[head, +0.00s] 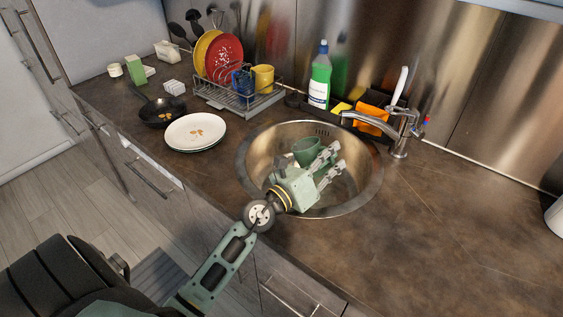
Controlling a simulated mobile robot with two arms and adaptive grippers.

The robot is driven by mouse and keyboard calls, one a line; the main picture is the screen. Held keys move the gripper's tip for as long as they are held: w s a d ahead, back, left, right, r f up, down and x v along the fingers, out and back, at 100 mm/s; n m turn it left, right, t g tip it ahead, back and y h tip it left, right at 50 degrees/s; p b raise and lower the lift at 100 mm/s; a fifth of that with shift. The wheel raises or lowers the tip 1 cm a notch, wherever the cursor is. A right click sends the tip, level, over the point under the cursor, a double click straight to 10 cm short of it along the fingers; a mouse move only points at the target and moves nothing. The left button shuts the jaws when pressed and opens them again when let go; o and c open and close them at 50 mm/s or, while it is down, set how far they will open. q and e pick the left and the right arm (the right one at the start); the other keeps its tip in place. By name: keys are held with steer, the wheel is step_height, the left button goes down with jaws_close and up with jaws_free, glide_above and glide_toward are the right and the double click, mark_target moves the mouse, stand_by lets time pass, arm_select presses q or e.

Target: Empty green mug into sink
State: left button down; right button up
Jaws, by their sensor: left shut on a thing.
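The green mug (305,149) is over the round metal sink (264,146), within its rim in the head view. My left gripper (328,160) reaches in from the lower left above the sink and is shut on the mug. The mug appears tilted, and its lower side is partly hidden by the gripper. I cannot tell whether anything is left inside it. My right gripper is not in view.
A chrome faucet (401,134) stands behind the sink at the right.

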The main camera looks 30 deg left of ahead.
mark_target(316, 155)
arm_select(q)
steer(key=shift+a+r+n+b, duration=0.15)
steer(key=shift+a+n+b, duration=0.15)
steer(key=shift+a+n, duration=0.2)
steer(key=shift+w+a+n+y+b, duration=0.1)
steer(key=shift+a+n+y+b, duration=0.2)
steer(key=shift+a+n+b, duration=0.5)
steer(key=shift+a+n+t+b, duration=0.4)
steer(key=shift+n+t, duration=0.1)
steer(key=shift+n, duration=0.7)
stand_by(0.4)
steer(key=shift+a+n+y+b, duration=0.3)
steer(key=shift+a+n, duration=0.05)
steer(key=shift+n, duration=0.45)
steer(key=shift+a+n+y+b, duration=0.3)
steer(key=shift+a+n, duration=0.05)
steer(key=shift+n, duration=0.45)
stand_by(0.3)
steer(key=shift+w+a+r+n+t+p, duration=0.1)
steer(key=shift+a+r+n+t+p, duration=0.2)
steer(key=shift+a+r+n, duration=0.5)
stand_by(0.5)
steer(key=shift+a+r+n+y+p, duration=0.2)
steer(key=shift+a+n+y+p, duration=0.15)
steer(key=shift+a+n+p, duration=0.35)
steer(key=shift+a+r+n+y+p, duration=0.15)
steer(key=shift+a+n+y+p, duration=0.25)
steer(key=shift+n+p, duration=0.3)
